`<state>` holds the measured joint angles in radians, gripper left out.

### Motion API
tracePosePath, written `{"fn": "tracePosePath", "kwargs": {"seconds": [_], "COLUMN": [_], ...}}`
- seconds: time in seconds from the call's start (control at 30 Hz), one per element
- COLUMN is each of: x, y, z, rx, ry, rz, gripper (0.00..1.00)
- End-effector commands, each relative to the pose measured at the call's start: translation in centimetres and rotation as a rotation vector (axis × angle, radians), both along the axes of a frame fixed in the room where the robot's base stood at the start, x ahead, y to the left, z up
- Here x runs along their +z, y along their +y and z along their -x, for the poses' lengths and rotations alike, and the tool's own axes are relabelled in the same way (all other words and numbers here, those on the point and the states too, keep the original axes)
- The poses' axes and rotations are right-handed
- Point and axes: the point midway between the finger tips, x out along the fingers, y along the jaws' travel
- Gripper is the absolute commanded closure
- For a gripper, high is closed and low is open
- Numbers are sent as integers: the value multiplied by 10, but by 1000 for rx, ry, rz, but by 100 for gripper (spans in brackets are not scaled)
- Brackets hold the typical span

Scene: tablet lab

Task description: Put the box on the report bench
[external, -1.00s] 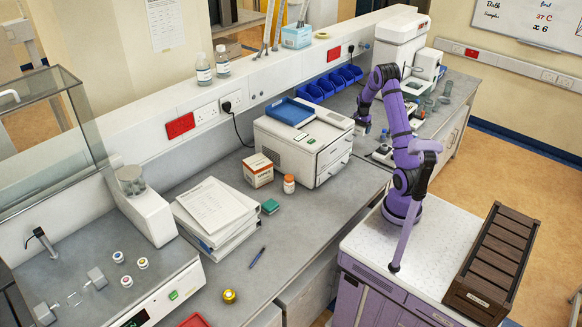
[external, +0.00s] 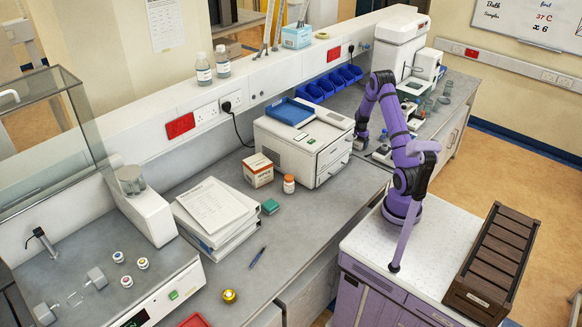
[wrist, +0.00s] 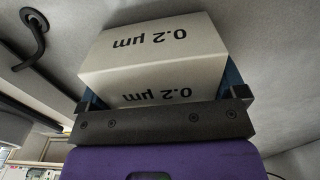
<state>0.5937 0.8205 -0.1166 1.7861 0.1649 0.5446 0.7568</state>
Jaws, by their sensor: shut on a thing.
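A pale box (wrist: 150,48) marked "0.2 µm" fills the top middle of the wrist view; its lettering is upside down there. My gripper (wrist: 163,90) is shut on it, with a finger at each side. In the external view my gripper (external: 358,142) is low over the grey bench, just right of the white printer-like machine. I cannot clearly make out the box there. The near grey bench (external: 215,288) carries a stack of papers (external: 212,212), a pen (external: 257,257) and the machine (external: 303,140).
An orange-and-white carton (external: 258,170) and an orange bottle (external: 289,184) stand left of the machine. Blue bins (external: 330,84) line the wall behind my arm. Bare bench top lies in front of the machine.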

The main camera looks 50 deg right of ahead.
Motion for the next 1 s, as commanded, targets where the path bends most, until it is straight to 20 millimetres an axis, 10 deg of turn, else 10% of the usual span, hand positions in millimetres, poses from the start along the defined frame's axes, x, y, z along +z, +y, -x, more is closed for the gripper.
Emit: {"fn": "tracePosePath", "kwargs": {"seconds": [0.2,0.23,0.27,0.63,1.0], "x": [-3,-2,-2,8,77], "y": [0,0,0,0,0], "z": [0,0,0,-1,-1], "rx": [0,0,0,1,1], "ry": [0,0,0,-2,-4], "rz": [0,0,0,1,3], "gripper": [34,5,0,0,0]}}
